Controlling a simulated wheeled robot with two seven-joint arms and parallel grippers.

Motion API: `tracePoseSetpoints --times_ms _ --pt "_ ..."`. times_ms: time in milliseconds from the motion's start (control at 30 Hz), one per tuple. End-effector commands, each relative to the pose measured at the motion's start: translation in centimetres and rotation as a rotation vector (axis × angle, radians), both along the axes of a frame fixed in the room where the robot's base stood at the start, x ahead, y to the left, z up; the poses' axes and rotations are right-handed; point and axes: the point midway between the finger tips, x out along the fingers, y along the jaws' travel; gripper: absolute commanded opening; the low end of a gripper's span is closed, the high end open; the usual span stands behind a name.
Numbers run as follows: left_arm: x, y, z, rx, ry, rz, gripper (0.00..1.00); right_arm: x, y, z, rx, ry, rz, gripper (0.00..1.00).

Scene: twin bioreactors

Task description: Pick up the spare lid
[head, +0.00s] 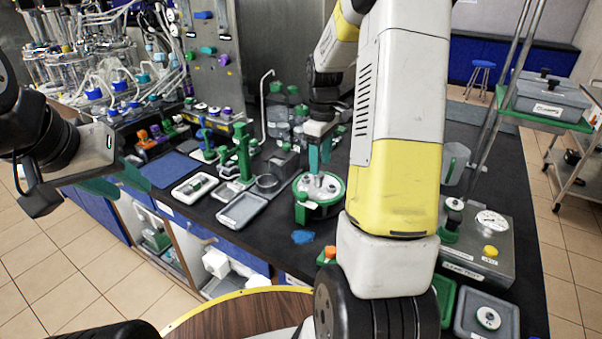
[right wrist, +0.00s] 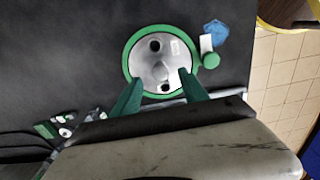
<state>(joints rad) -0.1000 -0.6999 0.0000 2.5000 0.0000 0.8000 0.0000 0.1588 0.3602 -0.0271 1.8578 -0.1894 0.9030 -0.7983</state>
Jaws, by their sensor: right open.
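A round grey lid (head: 320,187) with ports and a central knob sits in a green-rimmed round holder (head: 302,212) on the black bench. It looks like the spare lid, but its label is too small to read. It also shows in the right wrist view (right wrist: 150,52). My right gripper (head: 319,155) is open above it, pointing down. In the right wrist view its green fingers (right wrist: 160,88) reach over the near part of the lid, one on each side of the knob; contact cannot be told. My left gripper (head: 118,175) appears open and empty, at the left, away from the lid.
A blue crumpled piece (head: 303,237) lies beside the holder. Bottles (head: 278,115) stand behind it. A grey tray (head: 243,210) and a green stand (head: 245,155) are to its left. A gauge box (head: 480,250) and another tray (head: 470,318) are to the right.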

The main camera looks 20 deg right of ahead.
Motion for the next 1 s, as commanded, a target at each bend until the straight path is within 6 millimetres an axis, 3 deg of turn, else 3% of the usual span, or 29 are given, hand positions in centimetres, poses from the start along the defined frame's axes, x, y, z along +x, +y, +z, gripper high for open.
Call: tracePoseSetpoints --times_ms 400,667,933,1000 --pt "0.0 0.0 0.0 0.0 0.0 0.0 0.36 0.1 0.2 -5.4 0.001 0.002 -0.002 0.51" --pt "0.0 0.0 0.0 0.0 0.0 0.0 0.36 0.2 0.2 -5.7 0.001 0.001 -0.002 0.51" --pt "0.0 0.0 0.0 0.0 0.0 0.0 0.36 0.2 0.2 -5.7 0.001 -0.001 -0.002 0.0" --pt "0.0 0.0 0.0 0.0 0.0 0.0 0.36 0.2 0.2 -5.7 0.001 -0.001 -0.002 0.0"
